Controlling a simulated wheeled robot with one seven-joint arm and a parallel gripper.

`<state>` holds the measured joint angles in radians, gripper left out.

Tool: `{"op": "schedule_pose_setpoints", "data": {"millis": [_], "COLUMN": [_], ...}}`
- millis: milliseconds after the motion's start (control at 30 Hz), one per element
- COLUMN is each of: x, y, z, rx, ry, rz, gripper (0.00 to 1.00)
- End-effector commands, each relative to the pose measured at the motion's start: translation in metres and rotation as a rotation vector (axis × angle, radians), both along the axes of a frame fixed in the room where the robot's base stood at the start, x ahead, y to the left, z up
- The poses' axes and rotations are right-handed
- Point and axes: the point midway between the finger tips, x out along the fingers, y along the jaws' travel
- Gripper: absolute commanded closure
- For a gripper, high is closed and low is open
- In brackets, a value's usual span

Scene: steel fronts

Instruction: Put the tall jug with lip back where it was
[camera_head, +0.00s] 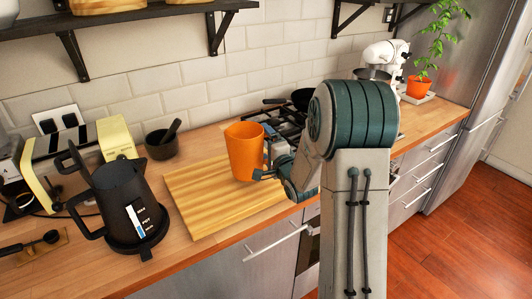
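A tall orange jug (244,152) is upright at the right part of the wooden cutting board (195,195). I cannot tell whether its base rests on the board or is slightly above it. My gripper (262,175) is at the lower right side of the jug, with a dark fingertip against or just in front of it. My arm hides part of the gripper, so whether the fingers are closed on the jug is unclear.
A black kettle (122,200) stands left of the board, by a cream toaster (70,155). A dark mortar with pestle (162,144) is behind the board. A gas hob (285,122) with a black pan lies behind my arm. The board's left part is bare.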

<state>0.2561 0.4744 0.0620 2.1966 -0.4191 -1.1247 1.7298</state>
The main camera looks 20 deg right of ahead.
Motion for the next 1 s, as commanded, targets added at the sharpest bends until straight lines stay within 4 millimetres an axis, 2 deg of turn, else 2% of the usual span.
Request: {"op": "schedule_pose_setpoints", "data": {"millis": [100, 233, 733, 767, 1000], "x": [0.0, 0.0, 0.0, 0.0, -0.001], "y": [0.001, 0.001, 0.0, 0.0, 0.0], "z": [-0.016, -0.026, -0.034, -0.034, -0.033], "rx": [0.001, 0.0, -0.001, -0.001, -0.001], "ry": [0.002, 0.0, -0.002, 0.001, 0.001], "rz": [0.002, 0.002, 0.001, 0.001, 0.001], "gripper": [0.71, 0.71, 0.71, 0.0, 0.0]}}
